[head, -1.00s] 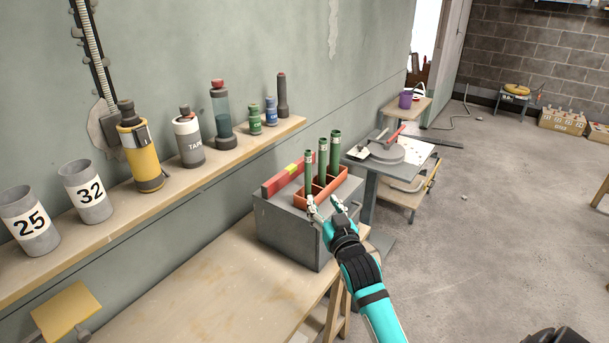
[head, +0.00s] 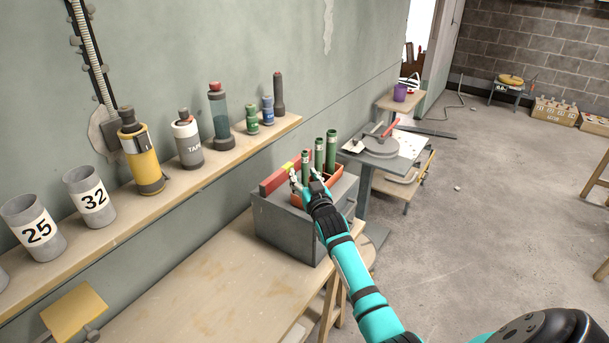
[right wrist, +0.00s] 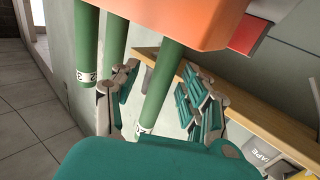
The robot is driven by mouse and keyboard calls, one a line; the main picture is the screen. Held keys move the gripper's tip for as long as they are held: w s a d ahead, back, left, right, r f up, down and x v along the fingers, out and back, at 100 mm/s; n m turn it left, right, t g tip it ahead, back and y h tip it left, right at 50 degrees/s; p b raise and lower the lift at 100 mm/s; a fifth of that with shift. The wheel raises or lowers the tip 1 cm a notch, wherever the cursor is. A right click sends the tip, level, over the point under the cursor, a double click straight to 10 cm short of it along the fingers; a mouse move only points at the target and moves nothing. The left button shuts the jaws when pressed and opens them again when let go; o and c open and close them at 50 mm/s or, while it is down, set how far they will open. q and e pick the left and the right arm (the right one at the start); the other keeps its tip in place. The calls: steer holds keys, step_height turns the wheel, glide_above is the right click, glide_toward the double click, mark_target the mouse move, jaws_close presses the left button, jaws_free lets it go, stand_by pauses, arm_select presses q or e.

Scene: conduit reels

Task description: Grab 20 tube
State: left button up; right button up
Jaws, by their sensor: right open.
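Three green tubes with white label bands stand upright in an orange holder (head: 334,184) on a grey box (head: 285,226). In the head view they are the near tube (head: 306,162), the middle tube (head: 319,154) and the far tube (head: 331,150). My right gripper (head: 304,180) is open at the near tube, one finger to each side of it. The right wrist view, upside down, shows the gripper (right wrist: 160,92) with the near tube (right wrist: 167,75) between its fingers. Contact cannot be told. Another tube's band (right wrist: 87,76) shows part of a number; full numbers are unreadable. My left gripper is out of view.
A wall shelf (head: 225,156) holds cups marked 25 (head: 36,230) and 32 (head: 90,197), a yellow canister (head: 143,160) and several bottles. A red bar (head: 275,178) lies beside the holder. The workbench (head: 190,295) is clear in front of the grey box.

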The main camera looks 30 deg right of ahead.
jaws_close()
stand_by(0.3)
stand_by(0.5)
